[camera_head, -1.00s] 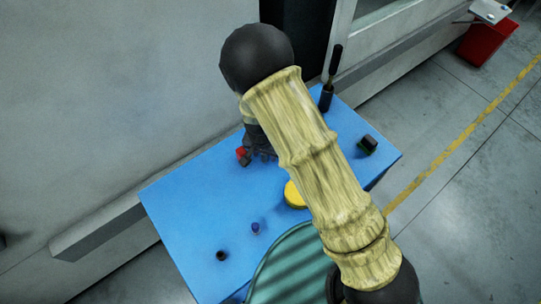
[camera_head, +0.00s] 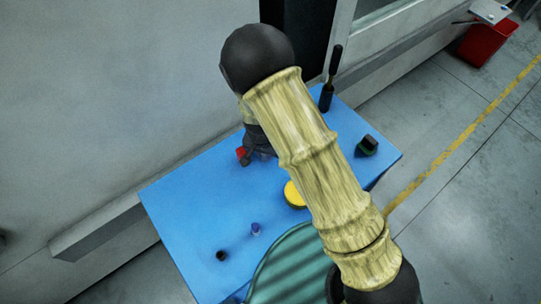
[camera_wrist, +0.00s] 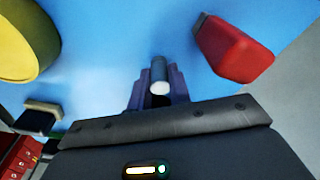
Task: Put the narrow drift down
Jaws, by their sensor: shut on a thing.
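In the wrist view my gripper (camera_wrist: 157,92) is shut on a slim grey cylinder with a pale end, which looks like the narrow drift (camera_wrist: 159,73). It points away from the camera over the blue tabletop (camera_wrist: 110,60). I cannot tell whether its far end touches the top. In the head view my gripper (camera_head: 258,147) is at the back of the blue table (camera_head: 200,205), mostly hidden by my arm, and the drift cannot be made out.
A red block (camera_wrist: 234,50) lies close right of my gripper. A yellow round thing (camera_head: 293,194), a dark green-edged block (camera_head: 367,146), a black-handled tool (camera_head: 329,85) and small blue (camera_head: 255,229) and black (camera_head: 221,255) pieces are on the table. A green round surface (camera_head: 295,265) stands at front.

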